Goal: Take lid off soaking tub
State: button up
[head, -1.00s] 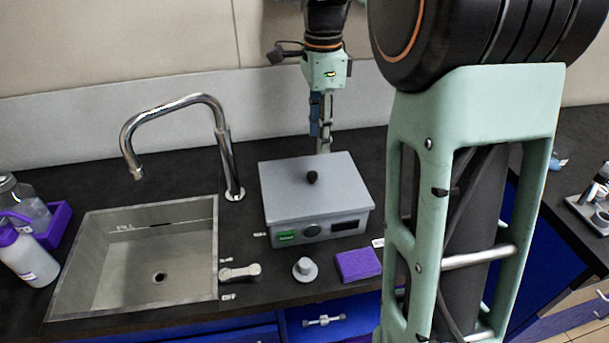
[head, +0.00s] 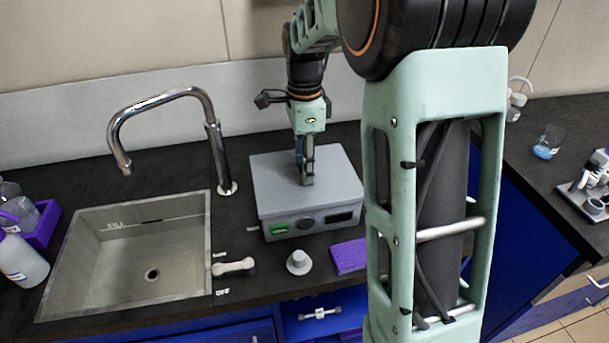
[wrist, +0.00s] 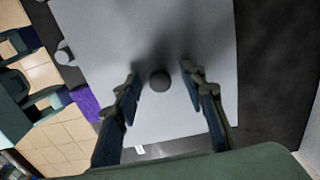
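The soaking tub (head: 312,222) is a grey box on the dark counter, with a green display and a dial on its front. Its flat grey lid (head: 272,180) is on top; it also fills the middle of the wrist view (wrist: 180,120). The lid's round black knob (wrist: 159,81) shows in the wrist view between the fingertips, apart from both. My gripper (head: 307,182) is above the lid, pointing down, and hides the knob in the head view. In the wrist view my gripper (wrist: 160,84) is open, with one finger on each side of the knob.
A sink (head: 130,250) with a tall curved faucet (head: 220,160) is left of the tub. A small grey knobbed piece (head: 298,262) and a purple sponge-like block (head: 348,256) lie in front. Bottles stand far left; a beaker (head: 547,142) is at right.

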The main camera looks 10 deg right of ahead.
jog(key=shift+c, duration=0.2)
grip_shut()
jog(key=shift+r, duration=0.1)
